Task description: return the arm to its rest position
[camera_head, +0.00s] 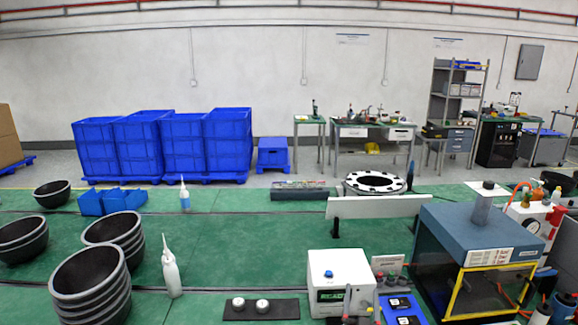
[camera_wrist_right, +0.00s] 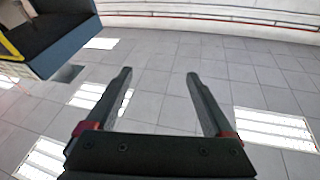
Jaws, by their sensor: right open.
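My right gripper (camera_wrist_right: 157,77) shows in the right wrist view. Its two dark fingers, red at their bases, stand wide apart with nothing between them. I cannot make out the right gripper clearly in the head view. My left gripper is in neither view.
Green benches carry black bowls (camera_head: 90,280), white bottles (camera_head: 171,270), a white instrument box (camera_head: 341,280) and a blue-topped chamber (camera_head: 470,232) with yellow edging. A white panel (camera_head: 378,207) stands behind. Blue crates (camera_head: 228,140) stand at the back wall. The bench middle is fairly clear.

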